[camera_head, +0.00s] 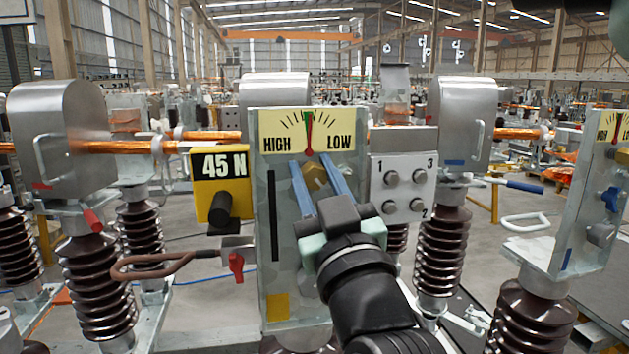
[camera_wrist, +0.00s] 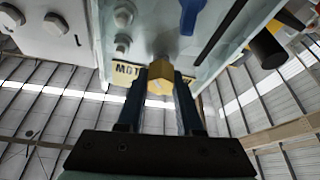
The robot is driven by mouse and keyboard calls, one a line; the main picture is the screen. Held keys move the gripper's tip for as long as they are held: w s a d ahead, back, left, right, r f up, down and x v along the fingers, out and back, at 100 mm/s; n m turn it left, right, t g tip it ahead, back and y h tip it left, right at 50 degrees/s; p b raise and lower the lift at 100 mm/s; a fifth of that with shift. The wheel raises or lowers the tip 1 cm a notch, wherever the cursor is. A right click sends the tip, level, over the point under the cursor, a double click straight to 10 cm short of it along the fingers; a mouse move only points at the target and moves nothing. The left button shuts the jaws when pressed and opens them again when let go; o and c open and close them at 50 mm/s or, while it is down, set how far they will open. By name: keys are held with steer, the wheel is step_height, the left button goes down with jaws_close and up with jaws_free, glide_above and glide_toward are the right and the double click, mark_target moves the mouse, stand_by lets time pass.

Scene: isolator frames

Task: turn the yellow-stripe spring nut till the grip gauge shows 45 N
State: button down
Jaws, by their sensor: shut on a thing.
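The brass-yellow spring nut (camera_head: 315,178) is on the front of the middle grey panel (camera_head: 268,290), which has a yellow patch (camera_head: 277,306) near its foot. My gripper (camera_head: 312,166) is shut on the nut, its two blue fingers on either side. In the wrist view the nut (camera_wrist: 160,81) sits between the fingertips. Above it, the HIGH/LOW dial (camera_head: 340,120) has a red needle standing about upright, over a small green mark at the top. The yellow box (camera_head: 204,200) at left reads "45 N". My gripper hides part of the panel below the nut.
A white plate (camera_head: 403,204) with several round bolts, numbered, is right of the dial. A red lever (camera_head: 236,264) and brown loop handle (camera_head: 150,266) are at lower left. Brown ribbed insulators (camera_head: 95,280) stand on both sides. Another dial panel (camera_head: 590,200) is at far right.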

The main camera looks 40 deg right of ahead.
steer(key=shift+r, duration=0.1)
stand_by(0.3)
steer(key=c, duration=0.9)
jaws_free()
steer(key=o, duration=0.3)
steer(key=shift+w, duration=0.1)
steer(key=shift+o, duration=0.2)
